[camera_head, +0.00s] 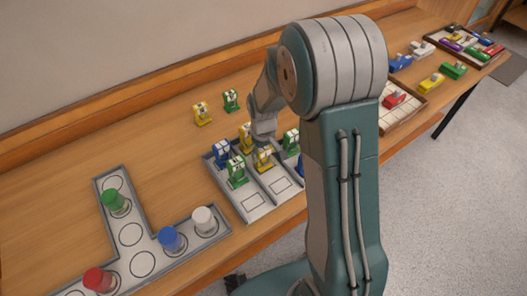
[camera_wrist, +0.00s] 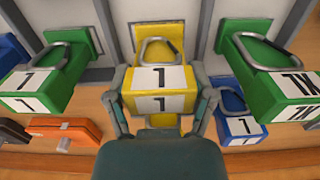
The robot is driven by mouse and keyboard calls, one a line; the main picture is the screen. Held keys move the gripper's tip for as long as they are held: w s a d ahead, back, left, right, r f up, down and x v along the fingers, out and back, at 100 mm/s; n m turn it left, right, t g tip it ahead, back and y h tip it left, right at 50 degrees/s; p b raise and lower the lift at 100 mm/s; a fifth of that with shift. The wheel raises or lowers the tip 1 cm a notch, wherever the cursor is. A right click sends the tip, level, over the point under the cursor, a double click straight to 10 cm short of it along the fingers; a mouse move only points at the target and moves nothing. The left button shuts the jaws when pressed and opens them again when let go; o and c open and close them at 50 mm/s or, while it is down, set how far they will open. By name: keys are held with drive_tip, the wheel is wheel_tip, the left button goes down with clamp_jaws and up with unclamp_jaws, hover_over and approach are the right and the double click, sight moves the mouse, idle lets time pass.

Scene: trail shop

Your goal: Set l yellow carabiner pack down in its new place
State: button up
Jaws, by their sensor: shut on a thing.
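My gripper (camera_head: 264,138) is shut on a yellow carabiner pack (camera_wrist: 161,85), with one finger on each side of it in the wrist view. The pack carries a white label that reads like "1" or "l" and a metal carabiner on top. In the head view the held pack (camera_head: 264,160) is upright at the middle lane of the grey divided tray (camera_head: 253,213). I cannot tell whether its base touches the tray. Green packs stand on either side, one on the left (camera_wrist: 45,85) and one on the right (camera_wrist: 270,75) in the wrist view.
A blue pack (camera_head: 222,152) and another yellow pack (camera_head: 246,138) stand close by. A loose yellow pack (camera_head: 202,114) and green pack (camera_head: 231,100) stand behind the tray. Front slots are empty. An L-shaped tray (camera_head: 163,228) with coloured cylinders lies left.

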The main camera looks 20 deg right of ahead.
drive_tip(key=shift+a, duration=0.1)
drive_tip(key=o, duration=1.2)
drive_tip(key=shift+d, duration=0.4)
drive_tip(key=shift+a, duration=0.2)
drive_tip(key=shift+r, duration=0.15)
wheel_tip(320, 180, up, 12)
drive_tip(key=shift+f, duration=0.1)
drive_tip(key=s+r+m+t, duration=0.1)
drive_tip(key=s+r+t, duration=0.1)
drive_tip(key=s+r, duration=0.2)
drive_tip(key=s+r+m+t, duration=0.1)
drive_tip(key=s+r, duration=0.3)
drive_tip(key=s, duration=0.6)
drive_tip(key=s+r+m+t, duration=0.1)
drive_tip(key=s+r+t, duration=0.1)
drive_tip(key=s+r, duration=0.2)
drive_tip(key=shift+s+r+m+t, duration=0.15)
drive_tip(key=shift+s, duration=0.6)
drive_tip(key=shift+s+r+m+t, duration=0.15)
drive_tip(key=shift+s, duration=0.6)
